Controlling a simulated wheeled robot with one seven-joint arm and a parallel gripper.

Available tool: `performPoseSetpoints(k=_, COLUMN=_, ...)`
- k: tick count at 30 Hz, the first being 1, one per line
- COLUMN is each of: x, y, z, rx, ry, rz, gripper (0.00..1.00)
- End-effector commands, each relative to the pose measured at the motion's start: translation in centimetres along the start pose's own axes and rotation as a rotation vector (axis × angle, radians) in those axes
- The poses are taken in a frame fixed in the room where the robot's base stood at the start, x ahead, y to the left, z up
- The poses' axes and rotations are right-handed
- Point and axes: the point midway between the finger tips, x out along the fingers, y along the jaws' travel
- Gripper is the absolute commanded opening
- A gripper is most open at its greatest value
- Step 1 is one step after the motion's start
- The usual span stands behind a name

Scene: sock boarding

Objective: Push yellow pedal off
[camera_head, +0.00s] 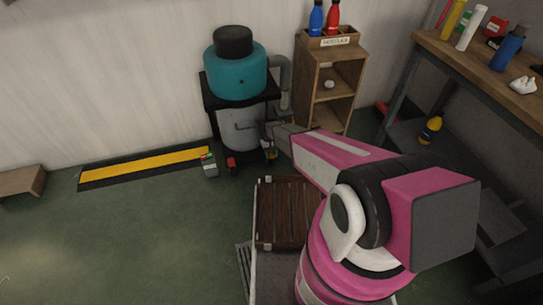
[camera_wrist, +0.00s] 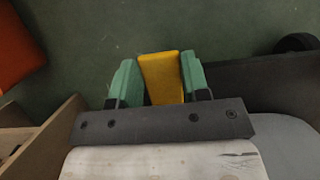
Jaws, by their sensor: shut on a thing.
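The yellow pedal (camera_wrist: 161,80) shows in the wrist view between the two green fingertips of my gripper (camera_wrist: 158,76). The jaws are shut on it. In the head view my gripper (camera_head: 268,128) reaches to the right side of the teal and grey machine (camera_head: 240,75). A small bit of yellow (camera_head: 271,154) shows low by the machine's base, just below my gripper. Whether the pedal is pressed or raised cannot be told from these frames.
A red pedal (camera_head: 231,163) sticks out at the machine's front. A small grey box (camera_head: 209,165) stands on the floor left of it. A wooden shelf unit (camera_head: 323,85) stands close on the right. A workbench (camera_head: 480,65) is further right. Green floor lies open at left.

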Motion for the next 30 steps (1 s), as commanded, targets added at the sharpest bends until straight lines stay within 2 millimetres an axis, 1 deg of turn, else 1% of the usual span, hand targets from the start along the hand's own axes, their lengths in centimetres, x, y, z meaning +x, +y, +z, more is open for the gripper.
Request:
performPoseSetpoints(k=9, x=0.0, y=0.0, z=0.0, rx=0.0, ry=-0.006, rz=0.0, gripper=0.19)
performPoseSetpoints(k=10, x=0.0, y=0.0, z=0.0, rx=0.0, ry=-0.006, rz=0.0, gripper=0.49)
performPoseSetpoints(k=12, x=0.0, y=0.0, z=0.0, rx=0.0, ry=-0.006, rz=0.0, gripper=0.68)
performPoseSetpoints(k=23, x=-0.3, y=0.0, z=0.0, rx=0.0, ry=-0.005, rz=0.0, gripper=0.68)
performPoseSetpoints(k=26, x=-0.9, y=0.0, z=0.0, rx=0.0, ry=-0.005, rz=0.0, gripper=0.68)
performPoseSetpoints(k=30, x=-2.7, y=0.0, z=0.0, rx=0.0, ry=-0.003, rz=0.0, gripper=0.68)
